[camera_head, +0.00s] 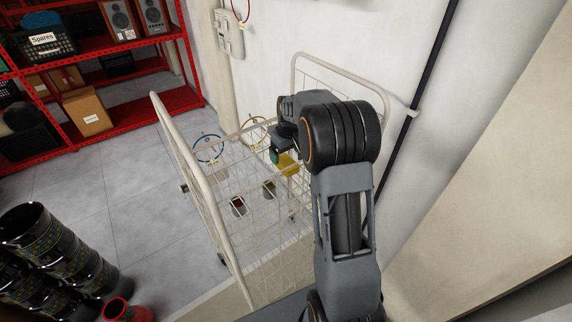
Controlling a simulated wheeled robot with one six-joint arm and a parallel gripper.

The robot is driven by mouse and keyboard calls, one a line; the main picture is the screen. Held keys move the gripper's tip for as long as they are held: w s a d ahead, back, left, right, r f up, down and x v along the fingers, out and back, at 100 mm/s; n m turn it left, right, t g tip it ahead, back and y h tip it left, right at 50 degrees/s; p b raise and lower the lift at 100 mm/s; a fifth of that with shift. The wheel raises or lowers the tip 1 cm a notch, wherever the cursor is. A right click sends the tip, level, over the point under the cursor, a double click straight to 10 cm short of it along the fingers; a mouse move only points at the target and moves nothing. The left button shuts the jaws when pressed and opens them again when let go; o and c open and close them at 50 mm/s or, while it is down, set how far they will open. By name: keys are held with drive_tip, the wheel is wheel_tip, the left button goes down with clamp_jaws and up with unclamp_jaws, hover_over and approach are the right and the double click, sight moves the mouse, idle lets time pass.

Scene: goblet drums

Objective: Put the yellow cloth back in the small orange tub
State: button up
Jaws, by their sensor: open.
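A small yellow patch, which looks like the yellow cloth (289,166), shows in the head view inside the wire trolley, right under the end of my arm. My gripper (279,154) points down over the trolley, just beside and above the yellow patch. It is open. Its fingers are small and partly hidden by my wrist, and I cannot tell whether they touch the cloth. I cannot make out an orange tub; my arm covers part of the trolley.
The wire trolley (188,172) has pale tube end frames and stands by the white wall. A blue ring (208,148), a yellow ring (255,128) and two small dark devices (238,206) show through its mesh. Red shelving (140,111) stands left; dark drums (45,245) stand lower left.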

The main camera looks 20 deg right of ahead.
sight(286, 161)
drive_tip(key=shift+w+f+p, duration=0.15)
drive_tip(key=shift+f+p, duration=0.3)
drive_tip(key=shift+f, duration=1.9)
drive_tip(key=c, duration=1.1)
